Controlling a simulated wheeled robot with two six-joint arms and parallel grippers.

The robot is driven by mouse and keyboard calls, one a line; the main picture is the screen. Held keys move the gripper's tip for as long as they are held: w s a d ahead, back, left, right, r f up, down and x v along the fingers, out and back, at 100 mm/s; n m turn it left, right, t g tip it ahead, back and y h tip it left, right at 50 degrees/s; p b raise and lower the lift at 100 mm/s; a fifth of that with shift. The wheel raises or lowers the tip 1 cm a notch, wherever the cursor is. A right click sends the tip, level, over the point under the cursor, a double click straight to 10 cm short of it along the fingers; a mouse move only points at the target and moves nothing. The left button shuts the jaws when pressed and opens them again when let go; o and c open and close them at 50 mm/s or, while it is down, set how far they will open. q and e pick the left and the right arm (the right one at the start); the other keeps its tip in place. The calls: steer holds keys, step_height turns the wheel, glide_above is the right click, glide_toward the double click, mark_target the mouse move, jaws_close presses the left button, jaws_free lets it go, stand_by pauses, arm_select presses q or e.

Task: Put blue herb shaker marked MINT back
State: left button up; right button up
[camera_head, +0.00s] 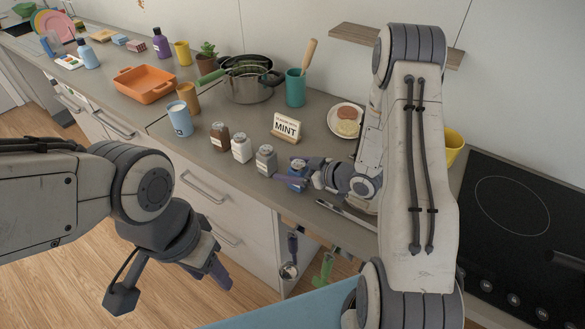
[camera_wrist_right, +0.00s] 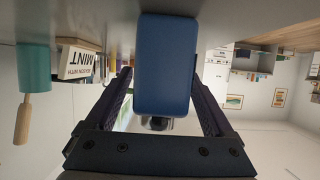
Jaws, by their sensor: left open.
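The blue herb shaker (camera_head: 297,174) is at the right end of the row of shakers near the counter's front edge. In the right wrist view its blue body (camera_wrist_right: 167,65) is between the two fingers, with the picture upside down. Its label is out of sight. My right gripper (camera_head: 288,179) is around the shaker; whether the fingers press on it is unclear. In the right wrist view a narrow gap shows beside the left finger. The MINT sign (camera_head: 286,128) stands behind the row. My left gripper (camera_head: 170,287) is open and empty over the floor.
Brown (camera_head: 220,136), white (camera_head: 241,148) and grey (camera_head: 266,160) shakers stand left of the blue one. A blue mug (camera_head: 180,120), teal utensil pot (camera_head: 295,88) and plate of food (camera_head: 346,121) are nearby. The hob (camera_head: 520,235) is at right. Free counter lies before the sign.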

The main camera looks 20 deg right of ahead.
steer(key=shift+r, duration=0.25)
steer(key=b+v, duration=0.1)
steer(key=v, duration=1.1)
steer(key=shift+f, duration=0.15)
steer(key=w+h, duration=0.1)
steer(key=w+d+f+h, duration=0.1)
steer(key=shift+g+h, duration=0.3)
steer(key=shift+g, duration=0.1)
steer(key=h, duration=0.1)
steer(key=w+d+m+g+h, duration=0.1)
steer(key=m+h, duration=0.1)
steer(key=h, duration=0.1)
steer(key=shift+w+d+r, duration=0.2)
steer(key=shift+d, duration=0.05)
steer(key=s+a+r+n+g, duration=0.1)
steer(key=s+a+r+g, duration=0.3)
steer(key=s+a, duration=0.7)
steer(key=s+a+r+g, duration=0.4)
steer(key=s+a+r, duration=0.1)
steer(key=s+a, duration=0.6)
steer(key=shift+s+a+r+n+g+h, duration=0.2)
steer(key=shift+s+n+g+h, duration=0.15)
steer(key=shift+s, duration=0.9)
